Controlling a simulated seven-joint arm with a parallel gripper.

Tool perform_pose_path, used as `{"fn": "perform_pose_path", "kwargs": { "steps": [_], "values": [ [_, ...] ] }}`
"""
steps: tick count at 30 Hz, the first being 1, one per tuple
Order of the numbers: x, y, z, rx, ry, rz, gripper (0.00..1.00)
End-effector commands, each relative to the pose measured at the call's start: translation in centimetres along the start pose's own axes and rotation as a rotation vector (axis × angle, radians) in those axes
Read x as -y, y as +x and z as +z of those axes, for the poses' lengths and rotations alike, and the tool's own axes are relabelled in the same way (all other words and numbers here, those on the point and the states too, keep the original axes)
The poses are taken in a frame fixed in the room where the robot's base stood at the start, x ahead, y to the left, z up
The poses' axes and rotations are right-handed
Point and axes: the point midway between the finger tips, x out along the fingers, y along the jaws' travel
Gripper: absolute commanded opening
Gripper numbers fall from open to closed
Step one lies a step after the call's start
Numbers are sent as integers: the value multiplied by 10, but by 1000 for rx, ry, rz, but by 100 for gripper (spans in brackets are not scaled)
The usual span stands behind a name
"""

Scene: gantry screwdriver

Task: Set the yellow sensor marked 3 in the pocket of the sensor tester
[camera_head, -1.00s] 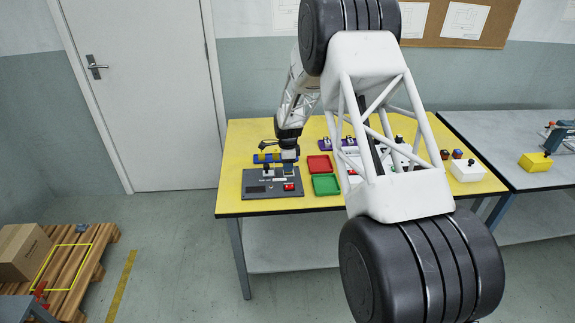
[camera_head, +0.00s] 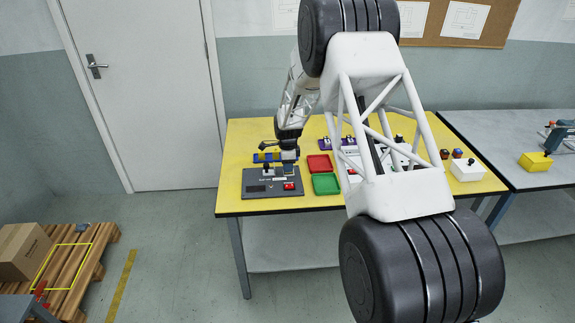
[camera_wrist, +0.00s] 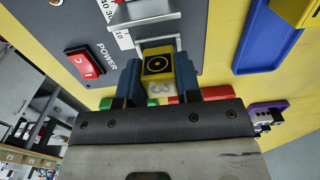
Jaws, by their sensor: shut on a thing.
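In the wrist view my gripper (camera_wrist: 160,86) is shut on the yellow sensor (camera_wrist: 158,66), which has a black ring mark on top and a 3 on its side. The sensor tester (camera_head: 273,189) is a dark grey box with a red power switch (camera_wrist: 88,66) on the yellow table. The held sensor is right beside a light grey metal block (camera_wrist: 150,14) on the tester's panel. Whether it touches the pocket cannot be told. In the head view my gripper (camera_head: 288,160) is above the back right part of the tester, and the sensor is too small to make out.
A red tray (camera_head: 319,163) and a green tray (camera_head: 326,184) lie right of the tester. A blue holder (camera_wrist: 267,37) lies behind it. A purple rack (camera_wrist: 270,118) also shows in the wrist view. My arm hides the table's middle.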

Motion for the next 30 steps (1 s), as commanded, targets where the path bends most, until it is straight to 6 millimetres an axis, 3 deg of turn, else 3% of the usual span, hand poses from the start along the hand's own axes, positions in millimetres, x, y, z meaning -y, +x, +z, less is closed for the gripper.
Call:
{"fn": "perform_pose_path", "kwargs": {
  "steps": [30],
  "values": [
    [0,7,0,0,0,0,7]
  ]
}}
